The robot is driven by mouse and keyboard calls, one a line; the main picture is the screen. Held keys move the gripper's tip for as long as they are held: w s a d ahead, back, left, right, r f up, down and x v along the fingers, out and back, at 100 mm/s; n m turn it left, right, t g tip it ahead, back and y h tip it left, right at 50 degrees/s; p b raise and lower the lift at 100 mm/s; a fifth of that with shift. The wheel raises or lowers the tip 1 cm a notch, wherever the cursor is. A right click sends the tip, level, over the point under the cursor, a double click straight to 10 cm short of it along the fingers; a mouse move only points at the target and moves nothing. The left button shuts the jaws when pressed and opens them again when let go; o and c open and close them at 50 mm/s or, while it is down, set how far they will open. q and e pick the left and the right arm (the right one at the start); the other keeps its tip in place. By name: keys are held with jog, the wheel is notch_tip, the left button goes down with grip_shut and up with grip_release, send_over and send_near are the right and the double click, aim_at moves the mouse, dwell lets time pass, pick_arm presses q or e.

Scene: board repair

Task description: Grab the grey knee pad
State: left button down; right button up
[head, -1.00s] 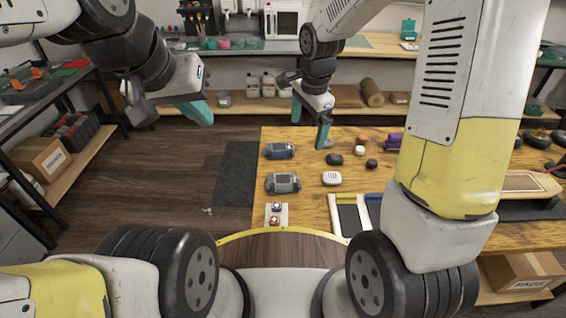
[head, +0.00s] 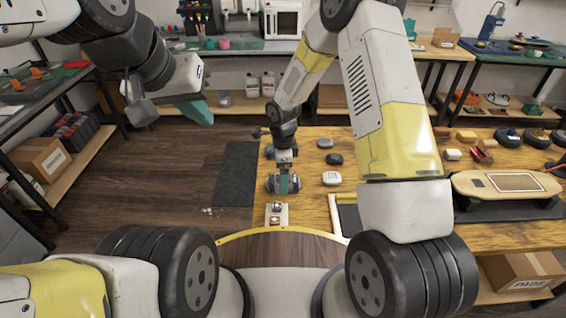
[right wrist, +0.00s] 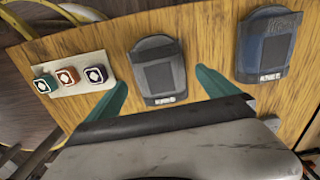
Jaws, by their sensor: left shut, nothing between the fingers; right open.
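The grey knee pad (right wrist: 158,65) lies on the wooden table and shows in the right wrist view between the two teal fingers of my right gripper (right wrist: 161,78). The gripper is open over it, with a finger to either side. In the head view my right gripper (head: 284,184) hides most of the grey pad (head: 270,185). A blue knee pad (right wrist: 267,45) lies to its right in the right wrist view. My left gripper (head: 196,112) is shut and empty, off to the left over the floor.
A white block with coloured buttons (right wrist: 68,75) sits left of the grey pad in the right wrist view. A white mouse-like item (head: 332,179) and a dark one (head: 334,159) lie right of my right gripper. A skateboard-like deck (head: 500,190) lies farther right.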

notch_tip(320, 180, down, 2)
jog(key=shift+f, duration=0.1)
jog(key=c, duration=1.5)
jog(key=shift+c, duration=0.3)
